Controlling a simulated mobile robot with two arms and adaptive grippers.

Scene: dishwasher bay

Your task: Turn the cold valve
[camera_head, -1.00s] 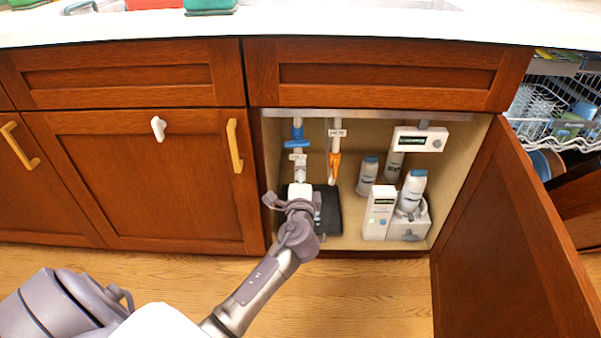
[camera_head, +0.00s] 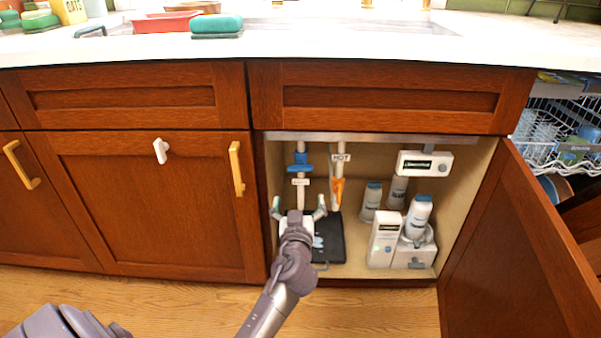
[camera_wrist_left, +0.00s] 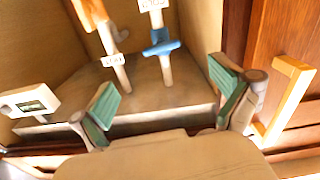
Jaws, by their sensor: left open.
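The cold valve is a blue handle (camera_head: 299,168) on a white pipe inside the open under-sink cabinet, with a white tag (camera_head: 300,182) just below it. My left gripper (camera_head: 299,208) is open and empty, a little below the tag, with its fingers spread to either side of the pipe's line. In the left wrist view, which is turned about, the blue handle (camera_wrist_left: 161,46) lies beyond the gap between the green-padded fingertips (camera_wrist_left: 163,92), apart from both. My right gripper is in neither view.
The orange hot valve (camera_head: 338,190) hangs close by on the right, under its HOT tag (camera_head: 341,158). White bottles (camera_head: 418,215) and boxes (camera_head: 384,240) fill the cabinet's right side. A black tray (camera_head: 329,243) lies on its floor. The open door (camera_head: 520,240) bounds the right.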

